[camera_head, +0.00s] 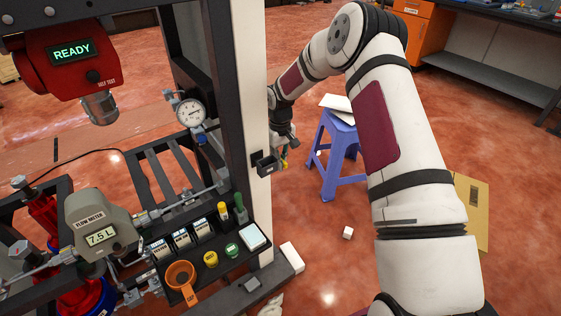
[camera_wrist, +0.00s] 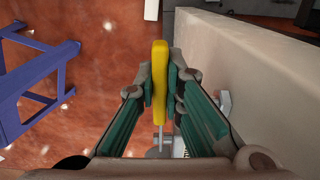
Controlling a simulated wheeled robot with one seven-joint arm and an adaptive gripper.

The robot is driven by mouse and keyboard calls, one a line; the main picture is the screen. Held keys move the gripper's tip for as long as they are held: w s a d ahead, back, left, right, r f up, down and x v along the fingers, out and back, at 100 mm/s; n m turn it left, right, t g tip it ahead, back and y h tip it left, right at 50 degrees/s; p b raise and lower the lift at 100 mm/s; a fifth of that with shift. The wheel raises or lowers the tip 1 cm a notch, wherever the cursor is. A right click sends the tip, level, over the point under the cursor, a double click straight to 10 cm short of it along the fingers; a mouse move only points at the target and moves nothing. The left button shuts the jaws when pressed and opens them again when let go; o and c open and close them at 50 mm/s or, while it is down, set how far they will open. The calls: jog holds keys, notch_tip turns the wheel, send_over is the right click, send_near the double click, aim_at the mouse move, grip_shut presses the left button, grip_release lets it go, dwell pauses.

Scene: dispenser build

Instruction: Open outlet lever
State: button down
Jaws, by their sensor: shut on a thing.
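The yellow outlet lever (camera_wrist: 160,55) stands between the two finger pads of my gripper (camera_wrist: 161,86) in the wrist view, with a pad against each side. Its thin metal stem runs down toward the bottom of the picture. In the head view my gripper (camera_head: 284,143) is beside the right side of the white post, and only a small bit of yellow lever (camera_head: 285,162) shows below it. The rest of the lever and the outlet are hidden there by the post and a small dark box.
The white post (camera_head: 252,100) of the dispenser frame stands close to my gripper; its pale wall (camera_wrist: 255,75) fills the right of the wrist view. A purple stool (camera_head: 335,150) stands to the right. A black tray (camera_head: 215,262) holds tools and cups. A small white cube (camera_head: 348,232) lies on the floor.

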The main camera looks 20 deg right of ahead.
jog(key=c, duration=1.7)
grip_release()
jog(key=shift+f, duration=0.1)
